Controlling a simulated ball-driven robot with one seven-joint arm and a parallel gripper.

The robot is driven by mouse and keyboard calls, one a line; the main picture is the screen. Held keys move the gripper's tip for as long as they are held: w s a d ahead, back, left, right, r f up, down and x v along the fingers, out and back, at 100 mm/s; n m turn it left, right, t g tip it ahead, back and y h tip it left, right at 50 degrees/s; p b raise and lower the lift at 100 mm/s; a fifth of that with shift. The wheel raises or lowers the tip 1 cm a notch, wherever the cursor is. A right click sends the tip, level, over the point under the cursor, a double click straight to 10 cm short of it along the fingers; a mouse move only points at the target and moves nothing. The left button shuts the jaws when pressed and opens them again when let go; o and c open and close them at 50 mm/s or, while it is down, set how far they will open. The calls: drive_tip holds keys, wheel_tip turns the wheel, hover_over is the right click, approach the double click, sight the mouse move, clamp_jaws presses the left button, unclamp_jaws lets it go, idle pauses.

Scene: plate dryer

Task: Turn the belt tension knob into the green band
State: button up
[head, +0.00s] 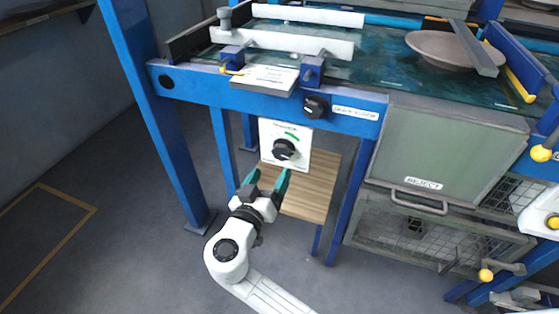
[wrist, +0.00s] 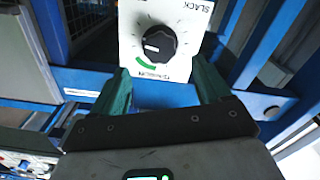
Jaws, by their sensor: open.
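The belt tension knob (head: 284,149) is a black round knob on a white dial plate (head: 304,160) below the blue front rail. In the wrist view the knob (wrist: 160,44) stands ahead of my fingertips, and its white mark points left. The green band (wrist: 146,63) is a short arc at the knob's lower left there; the mark appears outside it. The band also shows above right of the knob in the head view (head: 292,136). My gripper (head: 270,176) is open and empty, just short of the knob, with its teal fingers (wrist: 163,85) apart and not touching it.
A wooden shelf (head: 313,190) lies below the dial. Another black knob (head: 315,106) is on the rail above. A grey reject box (head: 440,150) stands to the right, with blue frame legs (head: 165,140) to the left. The floor in front is clear.

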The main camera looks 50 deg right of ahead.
sight(281, 156)
drive_tip(key=b+x, duration=0.1)
drive_tip(key=x, duration=0.6)
drive_tip(key=shift+d, duration=0.3)
drive_tip(key=shift+f, duration=0.1)
drive_tip(key=c, duration=1)
